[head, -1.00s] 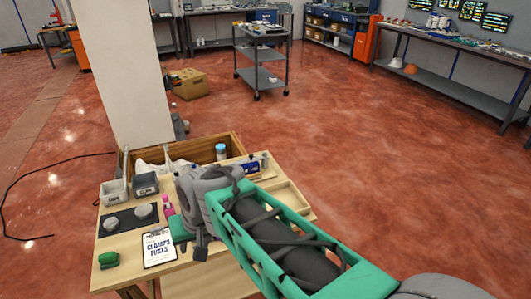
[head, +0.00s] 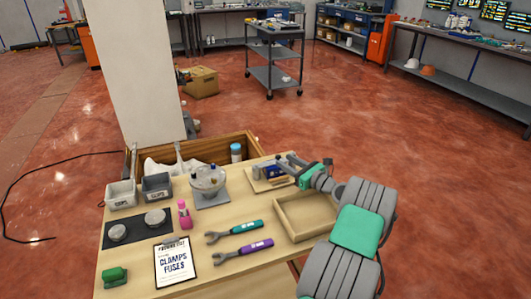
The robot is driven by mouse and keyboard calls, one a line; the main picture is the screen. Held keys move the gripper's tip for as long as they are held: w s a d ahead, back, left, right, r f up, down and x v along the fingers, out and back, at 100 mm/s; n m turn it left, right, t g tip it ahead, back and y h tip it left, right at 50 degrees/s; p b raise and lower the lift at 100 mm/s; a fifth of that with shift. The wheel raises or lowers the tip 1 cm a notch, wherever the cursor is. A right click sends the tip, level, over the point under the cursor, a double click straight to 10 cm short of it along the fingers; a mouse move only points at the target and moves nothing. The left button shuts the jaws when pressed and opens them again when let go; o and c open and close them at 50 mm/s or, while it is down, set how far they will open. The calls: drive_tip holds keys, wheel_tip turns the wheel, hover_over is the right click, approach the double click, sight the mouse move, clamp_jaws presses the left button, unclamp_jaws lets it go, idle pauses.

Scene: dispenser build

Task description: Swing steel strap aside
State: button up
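My gripper (head: 288,162) reaches in from the right at the back right of the wooden table. Its grey fingers are over or beside a small wooden board (head: 262,186) that carries a dark blue block (head: 273,172). I cannot tell whether the fingers touch the block or are open or shut. I cannot pick out the steel strap for certain; small grey parts near the block blend with the fingers.
An empty wooden tray (head: 281,230) lies in front of the board, under my forearm. Green (head: 234,232) and purple (head: 243,251) wrenches, a pink bottle (head: 184,213) and a clipboard (head: 174,262) lie further left. Two bins (head: 122,193) stand back left. An open crate (head: 255,147) adjoins the rear edge.

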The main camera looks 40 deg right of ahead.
drive_tip(key=shift+s+d+m, duration=0.1)
drive_tip(key=shift+d+m, duration=0.2)
drive_tip(key=shift+d, duration=0.2)
drive_tip(key=w, duration=0.3)
drive_tip(key=w+a, duration=0.1)
drive_tip(key=w, duration=0.4)
drive_tip(key=shift+w+a, duration=0.2)
drive_tip(key=shift+w, duration=0.15)
clamp_jaws()
idle(0.5)
